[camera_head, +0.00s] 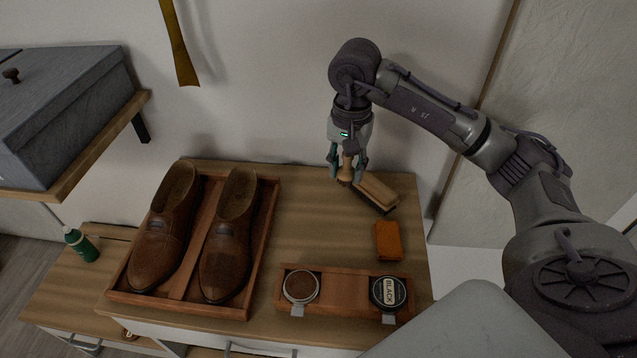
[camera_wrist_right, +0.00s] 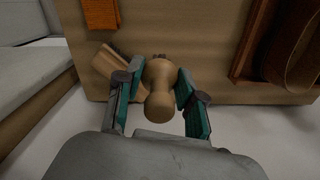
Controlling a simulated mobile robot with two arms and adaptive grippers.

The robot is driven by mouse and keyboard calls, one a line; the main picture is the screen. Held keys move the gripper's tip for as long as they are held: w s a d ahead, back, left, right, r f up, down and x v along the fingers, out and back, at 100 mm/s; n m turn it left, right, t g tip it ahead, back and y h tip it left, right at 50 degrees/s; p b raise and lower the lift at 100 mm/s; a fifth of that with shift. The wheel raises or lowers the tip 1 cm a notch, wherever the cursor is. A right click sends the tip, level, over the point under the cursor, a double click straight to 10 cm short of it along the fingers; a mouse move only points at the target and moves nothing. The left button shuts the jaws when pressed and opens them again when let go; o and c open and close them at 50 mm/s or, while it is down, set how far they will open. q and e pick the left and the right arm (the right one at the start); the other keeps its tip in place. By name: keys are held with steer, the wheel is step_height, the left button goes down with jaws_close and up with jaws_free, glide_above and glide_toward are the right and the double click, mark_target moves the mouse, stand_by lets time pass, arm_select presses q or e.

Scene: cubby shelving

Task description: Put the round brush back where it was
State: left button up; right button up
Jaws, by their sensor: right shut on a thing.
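The round brush (camera_head: 346,173) has a pale wooden handle. My right gripper (camera_head: 348,165) is shut on it, above the back of the wooden table (camera_head: 310,220). In the right wrist view the brush's handle (camera_wrist_right: 160,100) lies between the two fingers (camera_wrist_right: 160,74), and dark bristles show at its far end. I cannot tell whether the bristles touch the table. A wooden block brush with dark bristles (camera_head: 376,188) lies just right of the round brush. My left gripper is not in view.
A tray (camera_head: 187,302) with brown shoes stands left. An orange block (camera_head: 388,240) lies at right. A wooden holder (camera_head: 345,291) with two tins is in front. The table's middle is clear.

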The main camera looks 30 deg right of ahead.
steer(key=w+a+f, duration=0.1)
steer(key=w+f, duration=0.1)
steer(key=w, duration=0.1)
steer(key=w+a+f+p, duration=0.1)
steer(key=w+a, duration=0.1)
steer(key=w+a+f+p, duration=0.1)
steer(key=w+a+f, duration=0.1)
steer(key=w, duration=0.1)
steer(key=shift+w+f, duration=0.3)
steer(key=shift+f, duration=0.05)
steer(key=shift+w+a+f, duration=0.1)
steer(key=shift+a+f, duration=0.05)
steer(key=shift+f, duration=0.05)
step_height(320, 180, down, 3)
steer(key=shift+f+p, duration=0.15)
steer(key=shift+p, duration=0.35)
steer(key=shift+f, duration=0.25)
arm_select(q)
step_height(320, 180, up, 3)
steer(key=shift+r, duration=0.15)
